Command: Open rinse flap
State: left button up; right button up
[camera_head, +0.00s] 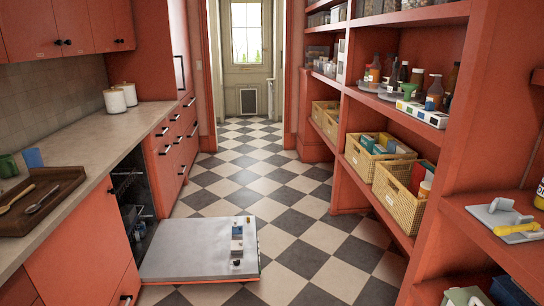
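The dishwasher door (190,252) lies folded down flat, low above the floor at the lower middle. A small dispenser fitting (237,245) sits near its right edge, with pale, dark and blue parts. The rinse flap is presumably part of this fitting, but it is too small to single out, and I cannot tell whether it is open or shut. The dishwasher opening (133,205) is to the left of the door, with dark racks inside. Neither of my grippers is in view.
A counter (95,145) runs along the left, with a wooden tray (62,178) of utensils and two white canisters (115,101). Red shelving (350,195) with baskets (400,203) and bottles stands at right. The checkered floor (285,215) between is clear, leading to a far door (247,45).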

aim_at(236, 245)
jog(key=i+u, duration=0.15)
jog(key=i, duration=0.3)
jog(key=i+l+u, duration=0.15)
jog(key=i, duration=0.35)
jog(key=i+l+u, duration=0.15)
jog(key=i, duration=0.3)
jog(key=i+l+u, duration=0.15)
jog(key=i, duration=0.3)
